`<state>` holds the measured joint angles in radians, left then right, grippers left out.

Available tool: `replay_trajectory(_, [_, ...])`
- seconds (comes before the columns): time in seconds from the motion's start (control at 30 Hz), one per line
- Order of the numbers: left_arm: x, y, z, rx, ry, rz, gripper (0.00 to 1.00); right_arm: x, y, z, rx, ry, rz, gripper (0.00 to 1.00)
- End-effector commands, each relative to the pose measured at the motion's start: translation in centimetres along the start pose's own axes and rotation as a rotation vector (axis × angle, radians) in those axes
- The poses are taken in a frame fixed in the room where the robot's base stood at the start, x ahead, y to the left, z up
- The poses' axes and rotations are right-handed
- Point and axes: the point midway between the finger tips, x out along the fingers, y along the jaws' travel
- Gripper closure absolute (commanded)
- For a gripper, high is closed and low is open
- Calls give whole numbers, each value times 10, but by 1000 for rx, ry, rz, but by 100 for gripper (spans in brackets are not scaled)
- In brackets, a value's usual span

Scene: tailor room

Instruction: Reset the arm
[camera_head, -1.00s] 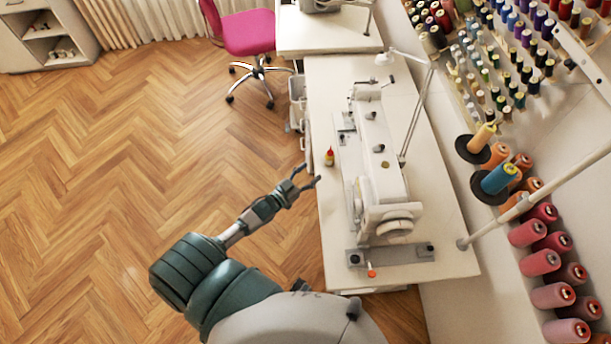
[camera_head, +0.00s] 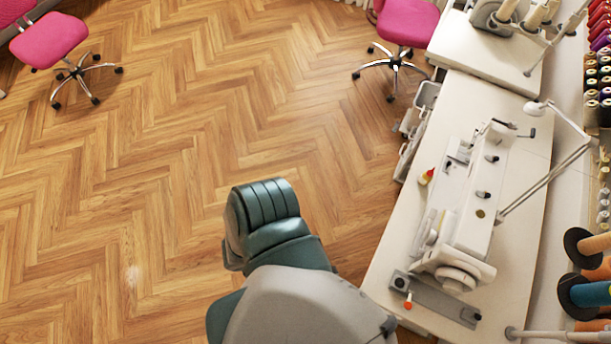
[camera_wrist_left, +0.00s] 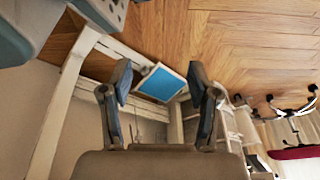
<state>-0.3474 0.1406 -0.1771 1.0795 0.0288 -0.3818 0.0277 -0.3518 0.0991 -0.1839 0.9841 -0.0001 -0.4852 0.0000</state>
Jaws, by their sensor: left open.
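My left arm shows in the head view only as a grey-green upper part at the bottom middle, over the wood floor; its gripper is hidden there. In the left wrist view my left gripper (camera_wrist_left: 160,95) is open, its two dark fingers spread with nothing between them. Beyond the fingers are a blue panel (camera_wrist_left: 160,84) in a white frame and the underside of a table with a white leg (camera_wrist_left: 60,110). My right gripper is in neither view.
A white sewing table (camera_head: 390,268) with a sewing machine (camera_head: 470,210) and a small red-and-yellow bottle (camera_head: 426,176) stands at the right. A pink chair (camera_head: 408,22) is at the top, another pink chair (camera_head: 50,40) at the far left. The floor (camera_head: 180,140) between is clear.

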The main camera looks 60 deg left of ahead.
Motion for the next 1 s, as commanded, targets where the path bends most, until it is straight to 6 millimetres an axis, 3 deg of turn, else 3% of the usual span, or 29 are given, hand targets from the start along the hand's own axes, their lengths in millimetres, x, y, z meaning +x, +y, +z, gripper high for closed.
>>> replay_trajectory(0.03, [2,14,25,7,-69,12,39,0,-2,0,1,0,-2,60])
replay_trajectory(0.1, [3,26,51,18,-142,23,39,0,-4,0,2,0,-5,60])
replay_trajectory(0.2, [3,35,69,29,-194,32,39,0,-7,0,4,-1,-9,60])
replay_trajectory(1.0, [3,36,71,30,-200,33,39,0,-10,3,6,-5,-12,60])
